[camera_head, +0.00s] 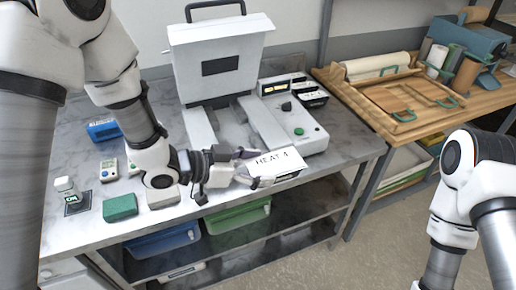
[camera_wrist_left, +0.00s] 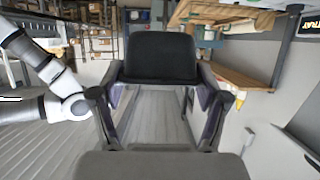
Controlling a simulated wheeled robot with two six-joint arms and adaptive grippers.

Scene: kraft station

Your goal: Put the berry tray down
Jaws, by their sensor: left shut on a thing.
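A small white tray with a "HEAT 4" label (camera_head: 278,163), which I take to be the berry tray, is at the front edge of the grey bench, by the sealing machine. My left gripper (camera_head: 248,168) is shut on its left end. Berries cannot be made out. The left wrist view shows both fingers of my left gripper (camera_wrist_left: 158,98) on either side of a dark panel (camera_wrist_left: 160,57), probably part of the tray. I cannot tell whether the tray touches the bench. My right arm is at the right; its gripper is out of view.
The white machine (camera_head: 219,66) with a raised lid and a control panel (camera_head: 297,117) stands behind the tray. A green block (camera_head: 120,207), a grey block (camera_head: 163,197) and a small bottle (camera_head: 67,188) are at the left. Bins (camera_head: 237,216) sit below. A wooden table (camera_head: 349,95) is at right.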

